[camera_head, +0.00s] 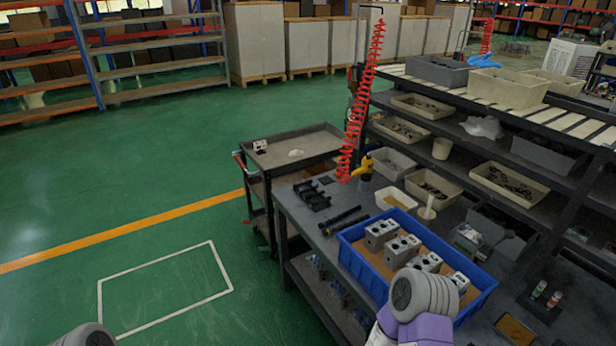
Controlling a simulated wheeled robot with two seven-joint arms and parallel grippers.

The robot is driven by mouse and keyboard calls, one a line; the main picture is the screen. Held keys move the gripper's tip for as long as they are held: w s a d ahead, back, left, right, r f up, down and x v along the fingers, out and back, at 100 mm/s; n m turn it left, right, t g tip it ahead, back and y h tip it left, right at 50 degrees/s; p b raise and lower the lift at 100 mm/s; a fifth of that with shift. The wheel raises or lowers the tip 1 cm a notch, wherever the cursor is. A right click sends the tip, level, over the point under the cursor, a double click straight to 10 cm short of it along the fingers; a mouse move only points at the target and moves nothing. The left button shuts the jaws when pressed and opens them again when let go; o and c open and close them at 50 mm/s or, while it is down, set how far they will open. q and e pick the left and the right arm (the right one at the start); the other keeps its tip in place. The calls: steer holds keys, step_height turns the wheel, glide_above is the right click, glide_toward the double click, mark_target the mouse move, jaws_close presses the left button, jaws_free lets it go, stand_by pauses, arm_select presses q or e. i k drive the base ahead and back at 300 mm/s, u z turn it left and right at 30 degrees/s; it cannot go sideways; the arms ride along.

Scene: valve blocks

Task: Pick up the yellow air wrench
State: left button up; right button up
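The yellow air wrench (362,166) is at the far end of the dark workbench (300,195), at the lower end of a red coiled hose (359,105). It is small in view, and I cannot tell whether it touches the bench top. No gripper is near it. A rounded link of my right arm shows at the bottom right, in front of the blue crate. A small part of my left arm shows at the bottom left edge. Neither gripper's fingers are in view.
A blue crate (357,262) with several metal valve blocks (402,248) stands on the bench. Black parts (312,194) and a dark rod-like tool (343,220) lie nearby. Shelves with bins (510,184) rise behind. A cart (290,150) stands beyond; green floor is clear at left.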

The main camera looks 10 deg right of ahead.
mark_target(366, 171)
steer(key=u, duration=0.9)
steer(key=i, duration=2.45)
steer(key=z, duration=0.8)
